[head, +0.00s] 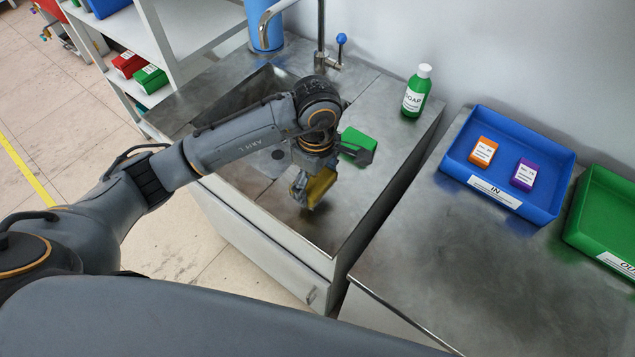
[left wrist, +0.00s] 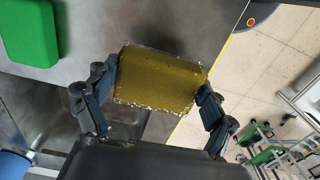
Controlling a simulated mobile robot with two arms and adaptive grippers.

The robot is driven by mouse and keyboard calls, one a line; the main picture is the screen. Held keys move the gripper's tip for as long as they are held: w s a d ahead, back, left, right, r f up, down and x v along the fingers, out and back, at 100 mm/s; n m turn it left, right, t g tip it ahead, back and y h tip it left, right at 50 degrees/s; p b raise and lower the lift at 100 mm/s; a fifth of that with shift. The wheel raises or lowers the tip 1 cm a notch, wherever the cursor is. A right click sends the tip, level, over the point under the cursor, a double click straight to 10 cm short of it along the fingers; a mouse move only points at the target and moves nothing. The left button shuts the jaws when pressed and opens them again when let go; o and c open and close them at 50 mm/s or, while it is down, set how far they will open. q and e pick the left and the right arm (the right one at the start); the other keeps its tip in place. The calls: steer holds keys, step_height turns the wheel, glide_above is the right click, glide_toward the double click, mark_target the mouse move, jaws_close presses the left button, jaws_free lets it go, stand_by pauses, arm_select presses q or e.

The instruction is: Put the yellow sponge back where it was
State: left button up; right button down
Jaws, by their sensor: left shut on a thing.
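The yellow sponge (head: 321,186) is held in my left gripper (head: 316,182) over the right part of the metal sink unit (head: 318,228). In the left wrist view the sponge (left wrist: 160,80) sits between the two fingers of the left gripper (left wrist: 158,92), which are shut on its sides. The counter edge shows behind it in that view. A green block (head: 358,143), like a sponge, lies on the sink counter just beyond the gripper. It also shows in the left wrist view (left wrist: 28,42). My right gripper is in neither view.
A green soap bottle (head: 416,92) stands at the back right of the sink unit. A blue IN tray (head: 552,205) with two small boxes and a green tray (head: 590,232) are on the right table. The sink basin (head: 236,98) and tap (head: 320,40) are behind my arm.

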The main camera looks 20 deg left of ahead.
mark_target(317, 188)
arm_select(q)
steer(key=shift+w+f, duration=0.45)
steer(key=shift+f, duration=0.1)
step_height(317, 188, down, 3)
steer(key=shift+w+p, duration=0.1)
steer(key=shift+p, duration=1)
steer(key=shift+a+f, duration=0.1)
steer(key=shift+f, duration=0.1)
steer(key=shift+f, duration=0.1)
steer(key=shift+f+b, duration=0.15)
steer(key=shift+b, duration=0.2)
steer(key=o, duration=1)
steer(key=shift+r, duration=0.2)
